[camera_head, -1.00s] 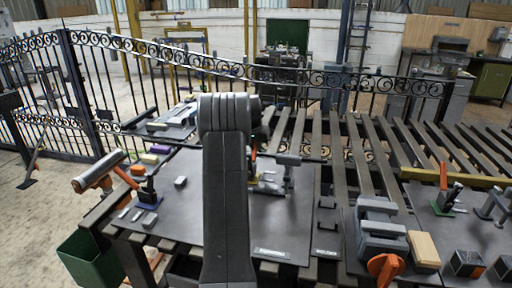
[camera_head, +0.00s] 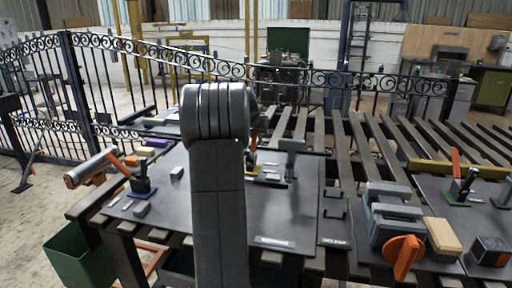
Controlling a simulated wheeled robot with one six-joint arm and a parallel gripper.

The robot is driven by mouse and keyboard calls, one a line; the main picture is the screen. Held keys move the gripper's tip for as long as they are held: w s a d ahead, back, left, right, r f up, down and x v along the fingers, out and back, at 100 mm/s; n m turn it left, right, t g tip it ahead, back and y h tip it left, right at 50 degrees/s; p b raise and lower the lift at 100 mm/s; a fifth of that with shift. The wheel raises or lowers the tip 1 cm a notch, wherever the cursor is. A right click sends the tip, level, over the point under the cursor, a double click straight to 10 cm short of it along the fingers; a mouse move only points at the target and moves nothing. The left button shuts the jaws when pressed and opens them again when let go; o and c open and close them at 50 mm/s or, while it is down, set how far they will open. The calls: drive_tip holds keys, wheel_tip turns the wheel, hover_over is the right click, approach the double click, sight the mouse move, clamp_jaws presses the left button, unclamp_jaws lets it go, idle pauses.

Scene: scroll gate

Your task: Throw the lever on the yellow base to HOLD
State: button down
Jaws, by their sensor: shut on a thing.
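The lever on the yellow base is mostly hidden behind my own upright arm. Its orange handle (camera_head: 253,141) shows just right of the arm, leaning up and to the right. A sliver of the yellow base (camera_head: 264,178) shows below it on the dark mat (camera_head: 210,222). My gripper is hidden behind my arm, so its hold and its distance from the lever cannot be seen. The HOLD mark cannot be made out. A small plate (camera_head: 275,242) at the mat's front edge is too small to read.
A grey post with a flat head (camera_head: 290,160) stands right of the lever. A blue-based lever (camera_head: 140,185) and grey blocks lie left. A grey vise (camera_head: 392,215) with an orange knob (camera_head: 404,257) and another orange-handled lever (camera_head: 458,182) stand right. An iron fence (camera_head: 300,80) runs behind.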

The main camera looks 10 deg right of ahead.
drive_tip(key=shift+s+a+r+t+h+b, duration=0.2)
drive_tip(key=shift+s+t+h+b, duration=0.45)
drive_tip(key=shift+b, duration=1.95)
drive_tip(key=shift+a+r+t+y+b, duration=0.1)
drive_tip(key=shift+t+y+b, duration=0.2)
drive_tip(key=shift+b, duration=0.35)
drive_tip(key=shift+s+r, duration=0.1)
drive_tip(key=shift+r, duration=0.05)
drive_tip(key=c, duration=1.4)
unclamp_jaws()
drive_tip(key=shift+o, duration=0.2)
drive_tip(key=shift+s, duration=0.1)
drive_tip(key=p+v, duration=0.1)
drive_tip(key=v, duration=1.2)
drive_tip(key=shift+a, duration=0.1)
drive_tip(key=shift+s+a+r, duration=0.1)
drive_tip(key=shift+s, duration=0.2)
drive_tip(key=shift+c, duration=0.5)
